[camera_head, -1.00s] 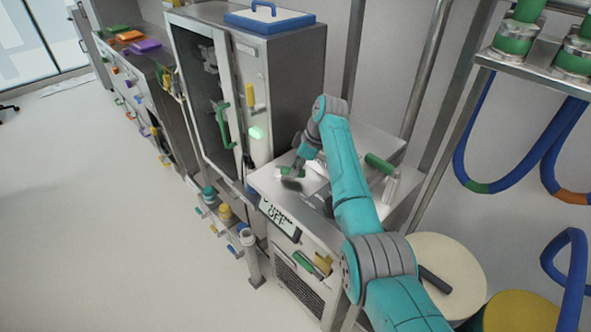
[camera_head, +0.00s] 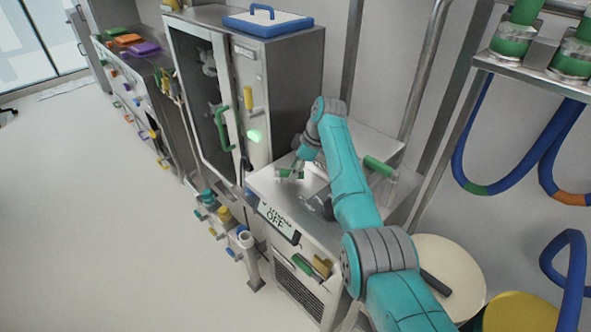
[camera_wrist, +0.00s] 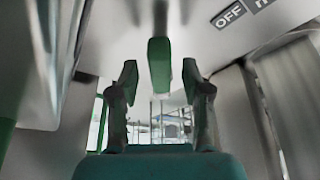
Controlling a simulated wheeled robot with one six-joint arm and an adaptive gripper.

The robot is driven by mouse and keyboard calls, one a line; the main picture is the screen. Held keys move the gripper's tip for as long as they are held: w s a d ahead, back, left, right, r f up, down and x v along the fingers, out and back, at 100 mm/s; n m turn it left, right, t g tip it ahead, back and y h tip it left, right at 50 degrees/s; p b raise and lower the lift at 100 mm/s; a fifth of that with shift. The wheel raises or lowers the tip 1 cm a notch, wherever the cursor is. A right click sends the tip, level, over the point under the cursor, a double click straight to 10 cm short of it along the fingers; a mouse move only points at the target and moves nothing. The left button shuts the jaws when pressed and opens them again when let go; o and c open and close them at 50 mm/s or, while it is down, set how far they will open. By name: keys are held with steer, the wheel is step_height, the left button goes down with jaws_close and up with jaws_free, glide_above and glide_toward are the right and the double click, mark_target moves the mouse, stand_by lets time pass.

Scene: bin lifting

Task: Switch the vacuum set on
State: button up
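The vacuum set (camera_head: 262,188) is a grey metal cabinet with a slanted front display (camera_head: 277,220) that reads OFF. A green lever (camera_wrist: 159,64) shows in the wrist view, hanging between my two fingers, with a visible gap on each side. A label reading OFF (camera_wrist: 230,14) is on the metal face near it, with part of a second label beside it. My gripper (camera_wrist: 160,82) is open, its dark green fingertips pointing towards the lever. In the head view my gripper (camera_head: 290,173) is low above the cabinet top.
A tall metal cabinet (camera_head: 290,75) with a glass door and green handle (camera_head: 222,122) stands behind left. Another green handle (camera_head: 379,166) is right of my arm. Pipes with coloured valves (camera_head: 237,238) stand in front. The floor at left is clear.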

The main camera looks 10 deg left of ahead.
steer(key=v, duration=1.2)
